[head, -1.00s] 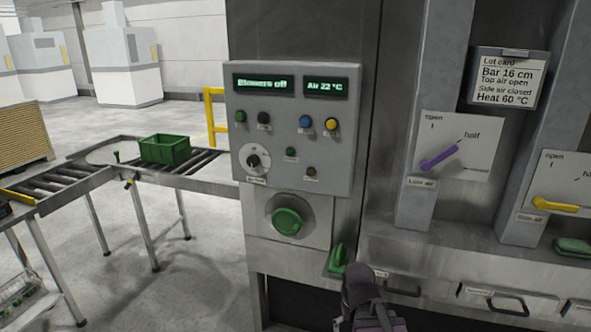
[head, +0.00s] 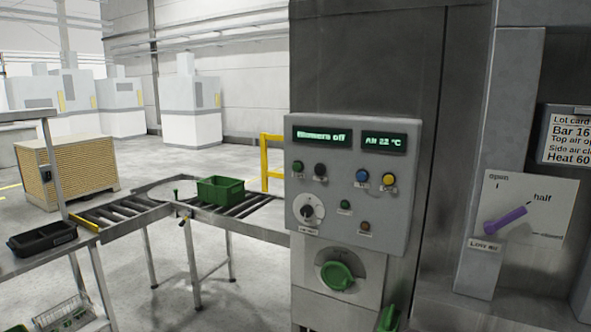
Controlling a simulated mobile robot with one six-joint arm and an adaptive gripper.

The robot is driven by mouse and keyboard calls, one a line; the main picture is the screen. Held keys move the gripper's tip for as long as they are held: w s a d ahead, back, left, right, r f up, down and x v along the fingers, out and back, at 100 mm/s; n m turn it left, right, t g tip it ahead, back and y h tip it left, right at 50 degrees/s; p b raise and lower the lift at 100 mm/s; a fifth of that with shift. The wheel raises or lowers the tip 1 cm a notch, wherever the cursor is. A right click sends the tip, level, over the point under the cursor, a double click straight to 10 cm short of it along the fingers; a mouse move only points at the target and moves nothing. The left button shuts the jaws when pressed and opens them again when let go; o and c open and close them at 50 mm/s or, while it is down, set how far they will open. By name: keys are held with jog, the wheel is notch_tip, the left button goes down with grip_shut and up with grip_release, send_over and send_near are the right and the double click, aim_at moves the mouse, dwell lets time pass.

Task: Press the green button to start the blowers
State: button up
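The grey control panel (head: 354,186) stands right of centre in the head view, on the machine's dark grey front. A green button (head: 298,167) sits at the upper left of its controls, beside a black one (head: 320,170). A smaller green round button or lamp (head: 345,204) sits lower, near the middle. The left display (head: 322,135) reads "Blowers off"; the right display (head: 384,140) reads "Air 22 °C". My gripper is not in view, and nothing covers the buttons.
The panel also has blue (head: 362,177) and yellow (head: 389,180) buttons and a selector knob (head: 309,211). A large green rotary knob (head: 337,276) is below. A purple lever (head: 505,220) is at right. A roller conveyor (head: 240,212) with a green crate (head: 220,189) stands left.

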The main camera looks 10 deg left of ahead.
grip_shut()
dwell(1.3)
